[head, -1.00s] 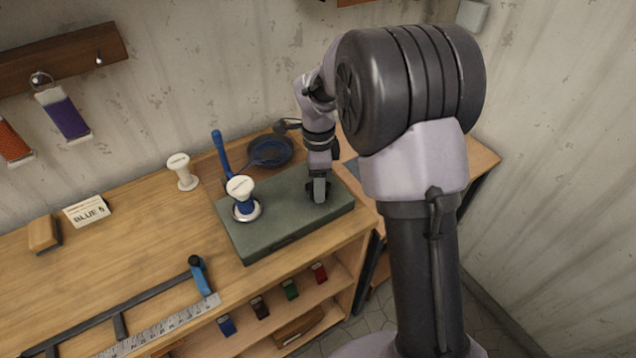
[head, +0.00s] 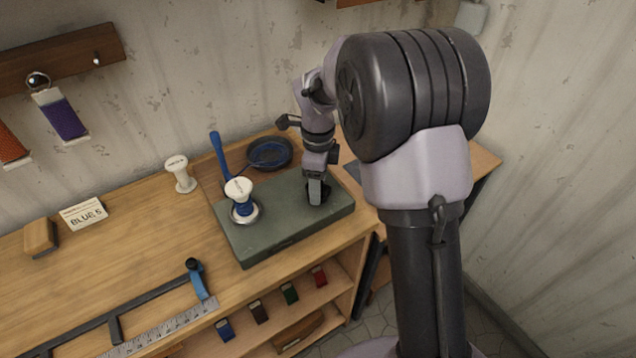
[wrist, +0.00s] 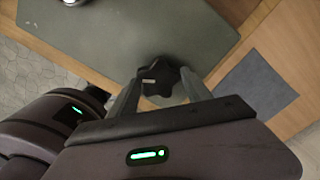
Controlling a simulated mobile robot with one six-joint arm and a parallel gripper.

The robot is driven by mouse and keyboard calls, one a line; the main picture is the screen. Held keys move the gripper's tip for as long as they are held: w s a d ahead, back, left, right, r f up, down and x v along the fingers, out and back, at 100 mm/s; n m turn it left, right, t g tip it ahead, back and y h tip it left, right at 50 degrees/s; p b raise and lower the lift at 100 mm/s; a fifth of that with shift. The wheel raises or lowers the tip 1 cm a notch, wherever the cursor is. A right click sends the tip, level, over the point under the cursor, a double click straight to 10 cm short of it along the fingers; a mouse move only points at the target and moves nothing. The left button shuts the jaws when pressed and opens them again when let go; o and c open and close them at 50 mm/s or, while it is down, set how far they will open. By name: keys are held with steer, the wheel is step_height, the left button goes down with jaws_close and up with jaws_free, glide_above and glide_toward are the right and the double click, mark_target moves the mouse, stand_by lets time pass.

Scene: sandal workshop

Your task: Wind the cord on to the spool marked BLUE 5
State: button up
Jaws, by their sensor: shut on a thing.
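A spool with a white top (head: 238,188) and blue cord wound around its core stands upright on a metal seat at the left of a grey-green winder block (head: 270,247). My gripper (head: 317,194) is at the block's right end, shut on a black lobed knob, which shows between the fingers in the wrist view (wrist: 160,78). A dark dish (head: 286,152) behind the block holds blue cord. A blue upright lever (head: 218,153) stands at the block's back left. A card reading BLUE 5 (head: 84,213) stands on the bench at left. Any mark on the spool is too small to read.
A bare white spool (head: 180,175) stands left of the block. A wooden block (head: 40,238) is at far left. A ruler with a dark rail and blue-ended stop (head: 201,284) lies along the front. Small coloured items sit on the shelf below. The bench middle is clear.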

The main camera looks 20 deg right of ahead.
steer(key=shift+s+f, duration=0.1)
stand_by(0.6)
steer(key=o, duration=1.4)
steer(key=shift+c, duration=0.2)
step_height(320, 180, up, 18)
steer(key=p, duration=0.6)
steer(key=shift+f, duration=0.2)
